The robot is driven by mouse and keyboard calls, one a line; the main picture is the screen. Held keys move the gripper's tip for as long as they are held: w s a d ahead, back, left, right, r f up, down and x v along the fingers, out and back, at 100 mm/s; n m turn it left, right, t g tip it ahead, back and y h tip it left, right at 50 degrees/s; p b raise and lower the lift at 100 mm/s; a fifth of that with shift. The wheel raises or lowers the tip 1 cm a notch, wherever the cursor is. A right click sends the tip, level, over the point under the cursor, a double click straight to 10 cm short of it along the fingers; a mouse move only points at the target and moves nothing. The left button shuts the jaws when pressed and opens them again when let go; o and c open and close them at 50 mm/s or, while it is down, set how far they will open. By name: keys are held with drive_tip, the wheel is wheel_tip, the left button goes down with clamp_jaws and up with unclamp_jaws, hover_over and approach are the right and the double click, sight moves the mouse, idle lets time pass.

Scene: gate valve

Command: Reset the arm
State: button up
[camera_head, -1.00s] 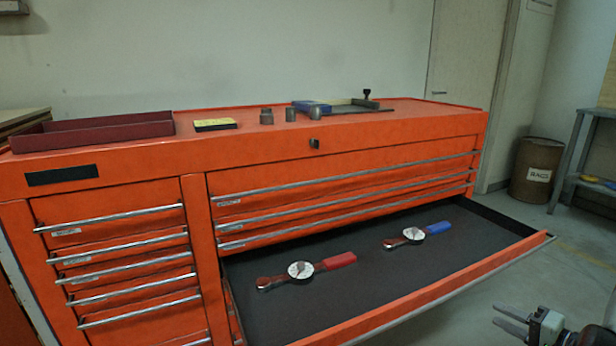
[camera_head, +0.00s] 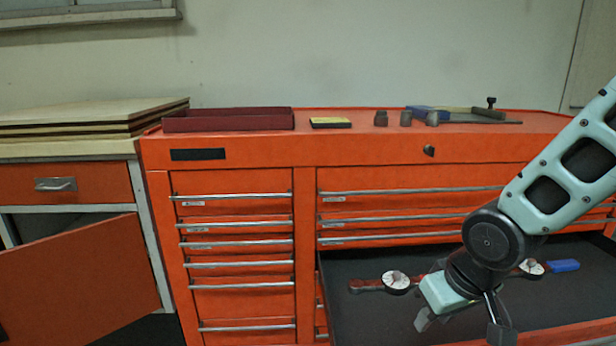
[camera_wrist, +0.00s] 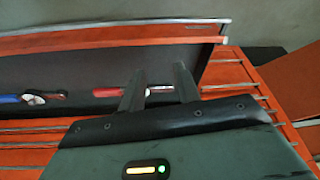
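My gripper (camera_head: 462,328) hangs over the open drawer (camera_head: 560,325) in the head view. Its two fingers stand apart with nothing visible between them. The wrist view also shows the gripper (camera_wrist: 160,84) open. Two dial torque wrenches lie in the dark-lined drawer. The left one (camera_head: 396,283) is partly hidden behind my gripper; its red handle (camera_wrist: 108,91) shows in the wrist view. The other one, with a blue handle (camera_head: 564,265), lies to the right, partly behind my arm. Its handle also shows in the wrist view (camera_wrist: 10,98).
The orange tool cabinet (camera_head: 230,155) carries a dark red tray (camera_head: 228,120), a yellow-black box (camera_head: 331,122), several small grey sockets (camera_head: 381,118) and a blue item (camera_head: 424,112). At left, a bench has an open orange door (camera_head: 85,275) and stacked boards (camera_head: 95,120).

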drive_tip(key=s+a+r+n+g, duration=0.2)
drive_tip(key=s+a, duration=0.2)
drive_tip(key=s, duration=0.4)
drive_tip(key=s+a+r+n+g, duration=0.1)
drive_tip(key=s+a+n, duration=0.25)
drive_tip(key=s, duration=0.55)
wheel_tip(320, 180, up, 23)
drive_tip(key=p, duration=2.2)
drive_tip(key=shift+w+a+m, duration=0.15)
drive_tip(key=shift+a+m, duration=0.15)
drive_tip(key=shift+m, duration=0.05)
